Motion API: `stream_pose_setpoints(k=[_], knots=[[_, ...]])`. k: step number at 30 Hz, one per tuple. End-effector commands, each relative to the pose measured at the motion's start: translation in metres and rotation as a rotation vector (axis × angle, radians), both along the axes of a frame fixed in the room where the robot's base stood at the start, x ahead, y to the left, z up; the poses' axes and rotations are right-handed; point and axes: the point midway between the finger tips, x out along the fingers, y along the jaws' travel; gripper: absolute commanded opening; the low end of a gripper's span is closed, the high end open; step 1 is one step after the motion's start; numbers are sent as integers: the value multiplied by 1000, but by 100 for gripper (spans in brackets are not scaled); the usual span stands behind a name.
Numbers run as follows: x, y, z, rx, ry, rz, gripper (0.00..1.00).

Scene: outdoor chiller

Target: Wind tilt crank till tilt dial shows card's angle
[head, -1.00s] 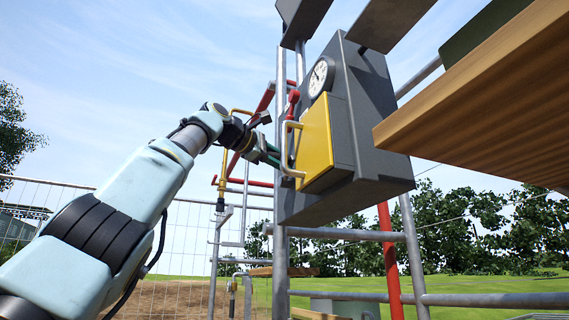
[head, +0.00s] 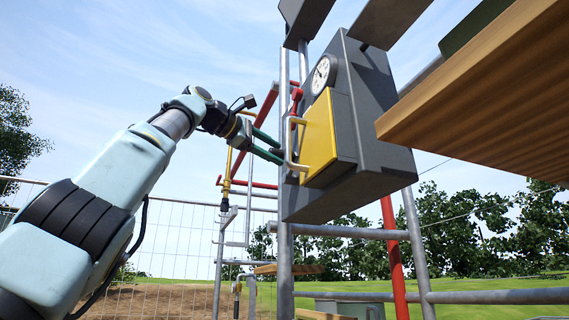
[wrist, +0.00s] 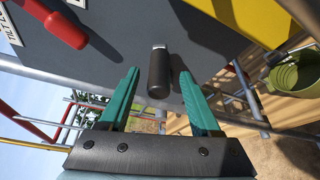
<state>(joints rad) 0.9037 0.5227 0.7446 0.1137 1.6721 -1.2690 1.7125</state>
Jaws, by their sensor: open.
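A dark grey box (head: 372,110) on the frame carries the white round tilt dial (head: 321,75) near its top; its pointer reading is too small to tell. My gripper (head: 281,149) is at the box's left side, pointing at it. In the wrist view, my gripper's green fingers (wrist: 159,78) are spread, with a black cylindrical crank grip (wrist: 159,74) showing in the gap between their tips. I see no finger touching it. The rest of the crank is hidden from the head view. I cannot make out the angle card in either view.
A red lever (wrist: 54,24) is up left of the crank grip and also shows in the head view (head: 296,97). A yellow panel (head: 319,138) with a pale handle (head: 293,148) is close by my fingers. A wooden board (head: 480,85) juts in at right. A green bucket (wrist: 295,74) hangs at right.

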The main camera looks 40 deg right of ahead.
Motion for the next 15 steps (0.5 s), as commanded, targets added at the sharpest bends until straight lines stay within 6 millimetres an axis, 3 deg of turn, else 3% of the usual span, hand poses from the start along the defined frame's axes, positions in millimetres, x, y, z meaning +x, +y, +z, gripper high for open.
stream_pose_setpoints(k=[6, 15], knots=[[0, 38, 4, -3, -1, 2, 64], [0, 52, 7, -1, 0, -1, 64]])
